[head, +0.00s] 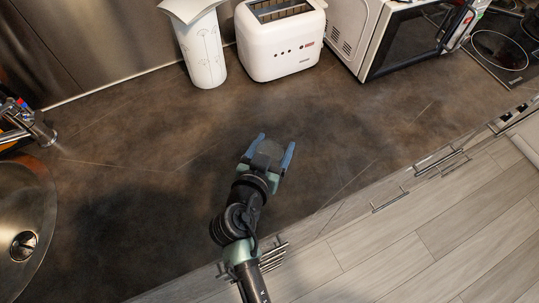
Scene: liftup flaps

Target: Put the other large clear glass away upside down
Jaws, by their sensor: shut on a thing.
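My gripper (276,142) is over the dark countertop (330,130), near the middle of the head view. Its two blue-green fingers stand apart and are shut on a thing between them. That thing fits the large clear glass, but its outline can hardly be made out against the dark counter. I cannot tell which way up it is. No other clear glass can be made out on the counter. No open cupboard or flap shows in this view.
A white toaster (278,48) and a white paper-towel-like roll (203,50) stand at the back. A microwave (400,38) stands right of them, with a hob (500,48) beyond. A sink (20,225) and tap (35,130) are at left. The counter around my gripper is clear.

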